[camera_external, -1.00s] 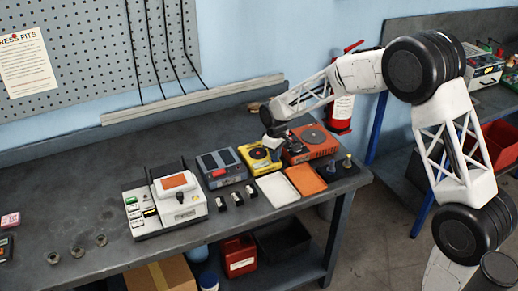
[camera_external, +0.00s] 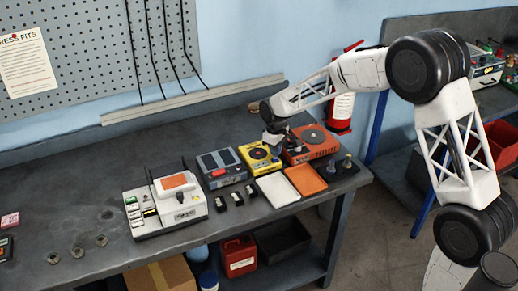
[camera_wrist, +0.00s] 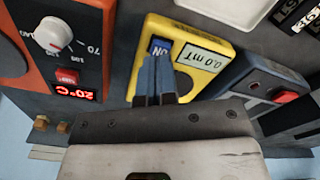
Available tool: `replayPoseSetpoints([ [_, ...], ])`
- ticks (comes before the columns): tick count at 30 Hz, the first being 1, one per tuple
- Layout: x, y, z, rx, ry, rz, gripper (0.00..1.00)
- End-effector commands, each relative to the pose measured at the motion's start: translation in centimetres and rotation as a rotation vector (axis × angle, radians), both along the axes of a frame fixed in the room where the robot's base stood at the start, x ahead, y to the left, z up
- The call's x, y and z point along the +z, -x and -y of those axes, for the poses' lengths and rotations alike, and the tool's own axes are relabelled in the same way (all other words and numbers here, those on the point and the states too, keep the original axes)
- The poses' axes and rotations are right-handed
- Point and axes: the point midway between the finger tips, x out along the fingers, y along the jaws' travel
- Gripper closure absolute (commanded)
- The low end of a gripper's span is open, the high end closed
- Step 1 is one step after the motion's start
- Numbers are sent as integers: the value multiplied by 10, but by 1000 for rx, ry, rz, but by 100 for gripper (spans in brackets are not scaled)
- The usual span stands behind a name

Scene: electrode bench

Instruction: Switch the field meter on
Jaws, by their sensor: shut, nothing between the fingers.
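The field meter (camera_external: 250,153) is the yellow box with a black round dial, in the middle of the row of devices on the bench. In the wrist view the yellow field meter (camera_wrist: 218,35) shows a lit-looking display (camera_wrist: 200,57) reading 0.0 mT. Beside the display is a blue button (camera_wrist: 159,46) with white lettering that seems to read ON upside down. My gripper (camera_wrist: 156,60) is shut and empty, its blue-grey fingertips right at the button. I cannot tell whether they touch it. In the external view my gripper (camera_external: 273,146) is over the meter's right side.
An orange heater (camera_external: 322,155) with a knob and 20°C display stands close on the right; it is at left in the wrist view (camera_wrist: 20,95). A grey device (camera_external: 222,180) with a red button stands on the other side.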

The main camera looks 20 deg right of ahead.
Motion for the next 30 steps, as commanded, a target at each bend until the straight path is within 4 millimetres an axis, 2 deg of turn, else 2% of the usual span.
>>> replayPoseSetpoints([
  [18,35,0,0,0,0,1,100],
  [30,40,0,0,0,0,0,100],
])
